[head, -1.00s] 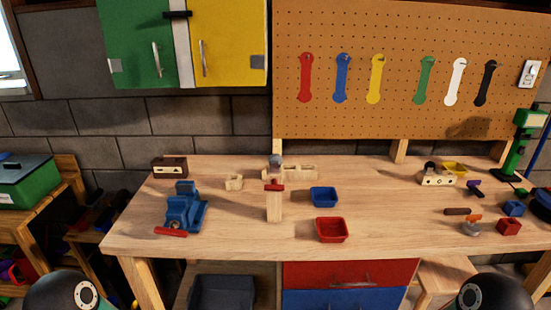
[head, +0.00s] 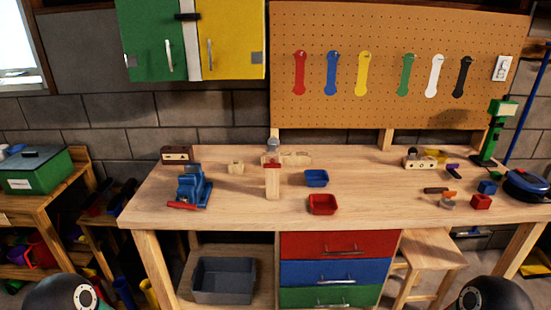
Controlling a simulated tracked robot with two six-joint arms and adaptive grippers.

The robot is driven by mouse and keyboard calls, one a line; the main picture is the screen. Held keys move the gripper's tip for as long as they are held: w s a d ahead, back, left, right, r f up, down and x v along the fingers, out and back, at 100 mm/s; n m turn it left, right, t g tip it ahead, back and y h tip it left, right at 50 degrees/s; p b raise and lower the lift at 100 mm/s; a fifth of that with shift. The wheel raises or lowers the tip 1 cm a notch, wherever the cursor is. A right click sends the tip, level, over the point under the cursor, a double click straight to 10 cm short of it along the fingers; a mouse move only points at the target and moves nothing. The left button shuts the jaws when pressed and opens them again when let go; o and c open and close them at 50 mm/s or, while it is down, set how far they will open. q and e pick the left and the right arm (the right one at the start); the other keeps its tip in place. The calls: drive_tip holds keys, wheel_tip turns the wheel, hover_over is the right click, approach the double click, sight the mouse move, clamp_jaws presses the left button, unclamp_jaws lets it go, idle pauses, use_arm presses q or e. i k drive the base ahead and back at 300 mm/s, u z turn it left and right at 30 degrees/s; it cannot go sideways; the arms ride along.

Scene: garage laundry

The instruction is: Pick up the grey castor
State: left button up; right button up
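A small grey piece with an orange part (head: 448,200) sits on the right part of the workbench, beside a red block; it may be the grey castor, but it is too small to be sure. Another grey rounded thing (head: 273,143) shows at the back, just above the red-topped wooden post; I cannot tell whether it rests on the post or stands behind it. Neither gripper is in view. Only dark rounded parts of my arms show at the bottom left and bottom right corners, well short of the bench.
The workbench (head: 350,208) holds a blue vise (head: 193,188), a blue tray (head: 317,178), a red tray (head: 322,204), a red block (head: 481,202) and a blue round case (head: 527,185). A wooden stool (head: 430,252) stands under its right side. The bench's front middle-right is fairly clear.

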sight(273, 142)
drive_tip(key=k, duration=0.85)
drive_tip(key=z, duration=0.4)
drive_tip(key=i, duration=0.7)
drive_tip(key=z, duration=0.45)
drive_tip(key=i, duration=1.25)
drive_tip(key=u, duration=0.95)
